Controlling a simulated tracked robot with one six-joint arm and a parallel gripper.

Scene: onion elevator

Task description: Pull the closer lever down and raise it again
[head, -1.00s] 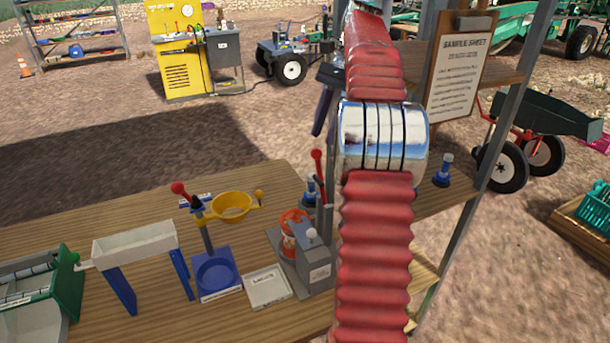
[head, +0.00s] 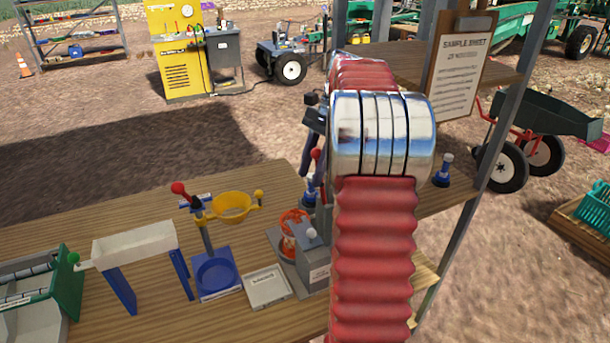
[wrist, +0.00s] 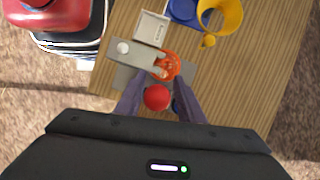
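The closer (head: 313,257) is a grey machine on the wooden table, with an orange part (head: 292,228) beside it. Its upright lever has a red ball knob (head: 315,155), partly hidden by my arm in the head view. In the wrist view the red knob (wrist: 157,97) lies between the two fingers of my gripper (wrist: 159,92). The fingers are apart, with a gap showing on both sides of the knob. In the head view my gripper (head: 309,160) points down beside the knob, and part of it is hidden behind my arm.
A yellow funnel (head: 232,206) on a blue stand (head: 214,275) with another red knob stands to the left.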

